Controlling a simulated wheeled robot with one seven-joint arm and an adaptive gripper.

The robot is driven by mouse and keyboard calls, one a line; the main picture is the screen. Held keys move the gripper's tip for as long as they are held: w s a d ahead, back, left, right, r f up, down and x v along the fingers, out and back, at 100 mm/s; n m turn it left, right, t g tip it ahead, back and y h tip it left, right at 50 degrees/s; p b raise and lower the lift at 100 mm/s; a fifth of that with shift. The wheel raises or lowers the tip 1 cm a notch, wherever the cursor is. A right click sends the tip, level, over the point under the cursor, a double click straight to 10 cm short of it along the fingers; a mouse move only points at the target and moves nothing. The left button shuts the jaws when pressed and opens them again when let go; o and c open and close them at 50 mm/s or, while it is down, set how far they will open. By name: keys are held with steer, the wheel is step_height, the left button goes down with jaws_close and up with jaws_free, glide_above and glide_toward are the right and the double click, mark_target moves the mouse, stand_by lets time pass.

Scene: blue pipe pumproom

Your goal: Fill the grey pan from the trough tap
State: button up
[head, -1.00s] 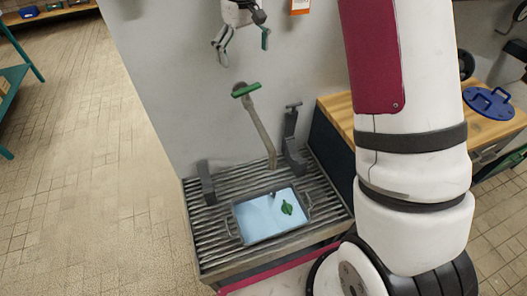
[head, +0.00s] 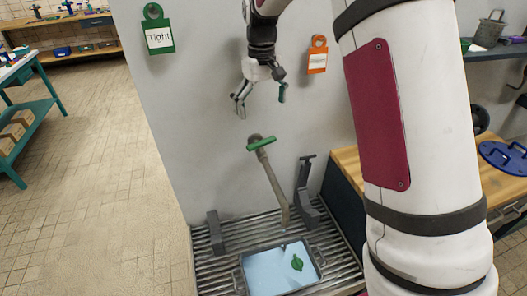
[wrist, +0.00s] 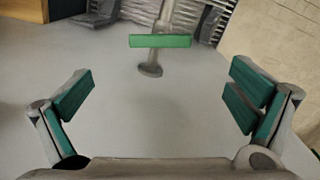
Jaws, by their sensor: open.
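The grey pan (head: 242,282) sits on the slatted trough (head: 216,262), below the tap spout. Its inside shows a flat light-blue surface. A small green shape (head: 297,263) shows in the pan; I cannot tell if it is an object or a reflection. The trough tap (head: 273,185) comes out of the grey wall panel, with a green bar handle (head: 261,144) across its top. The handle also shows in the wrist view (wrist: 160,41), lying crosswise. My gripper (head: 261,105) is open and empty, above and apart from the handle. Its green-padded fingers (wrist: 162,92) are spread wide.
Dark grey brackets stand on the trough left (head: 215,232) and right (head: 304,190) of the tap. A green tag (head: 158,37) reading "Tight" and an orange tag (head: 317,57) hang on the panel. A wooden bench (head: 347,160) stands at right.

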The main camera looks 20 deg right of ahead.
mark_target(262, 142)
step_height(262, 142, down, 13)
steer(key=shift+f+p, duration=0.1)
steer(key=shift+p, duration=1.15)
steer(key=shift+c, duration=0.2)
steer(key=c, duration=1)
